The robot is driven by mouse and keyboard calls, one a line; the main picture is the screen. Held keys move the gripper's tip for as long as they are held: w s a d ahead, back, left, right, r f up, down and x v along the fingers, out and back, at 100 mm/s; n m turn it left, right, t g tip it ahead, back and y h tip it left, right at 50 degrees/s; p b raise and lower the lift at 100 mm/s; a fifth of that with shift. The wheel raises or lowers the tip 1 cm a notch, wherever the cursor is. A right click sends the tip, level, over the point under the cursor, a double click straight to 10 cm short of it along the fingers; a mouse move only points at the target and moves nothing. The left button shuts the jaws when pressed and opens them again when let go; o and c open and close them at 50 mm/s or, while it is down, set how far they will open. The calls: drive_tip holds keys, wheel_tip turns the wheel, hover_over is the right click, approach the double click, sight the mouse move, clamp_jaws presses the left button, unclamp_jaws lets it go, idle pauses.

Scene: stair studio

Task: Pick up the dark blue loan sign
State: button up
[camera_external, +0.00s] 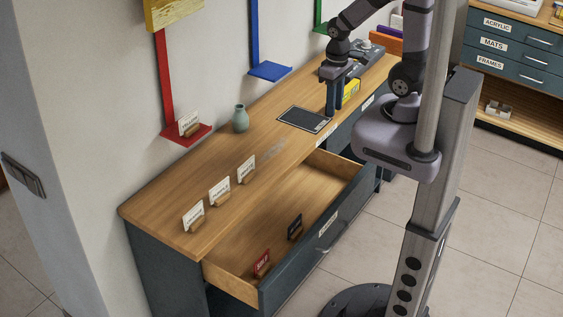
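A small dark blue sign (295,226), seemingly the loan sign, stands in a wooden block inside the open drawer (333,183), near its front wall. Its lettering is too small to read. My gripper (333,112) points down over the far part of the wooden counter, beside the dark flat tablet, well away from the sign. Its fingers look close together, and I cannot tell if there is a gap between them. No sign is seen at the gripper.
A red sign (262,262) stands nearer in the same drawer. Several white signs (220,190) stand on the counter (165,204). A green vase (240,118), a tablet (305,119) and a yellow box (350,90) are also there. A red wall shelf (205,132) holds another white sign.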

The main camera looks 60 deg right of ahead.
drive_tip(key=s+a+f+m+g+y+b, duration=0.25)
drive_tip(key=s+a+f+g+b, duration=0.2)
drive_tip(key=f, duration=0.45)
drive_tip(key=m+g+y+b, duration=0.2)
drive_tip(key=m+y+b, duration=0.6)
drive_tip(key=y+b, duration=0.3)
hover_over(301, 214)
drive_tip(key=s+d, duration=0.3)
drive_tip(key=s, duration=0.2)
wheel_tip(301, 214, down, 13)
drive_tip(key=w+a+f+m+t+y+b, duration=0.1)
drive_tip(key=f+m+t, duration=0.1)
drive_tip(key=w+a+f+m+t+y+b, duration=0.1)
drive_tip(key=w+f+m+t+y+b, duration=0.1)
drive_tip(key=f, duration=0.1)
drive_tip(key=w+a+f+m+t+y+b, duration=0.1)
drive_tip(key=w+f+m+t, duration=0.1)
drive_tip(key=f+m, duration=0.1)
drive_tip(key=shift+w+f+y+b, duration=0.1)
drive_tip(key=shift+w+y+b, duration=0.05)
drive_tip(key=shift+y+b, duration=0.15)
drive_tip(key=shift+f, duration=0.45)
drive_tip(key=shift+a, duration=0.15)
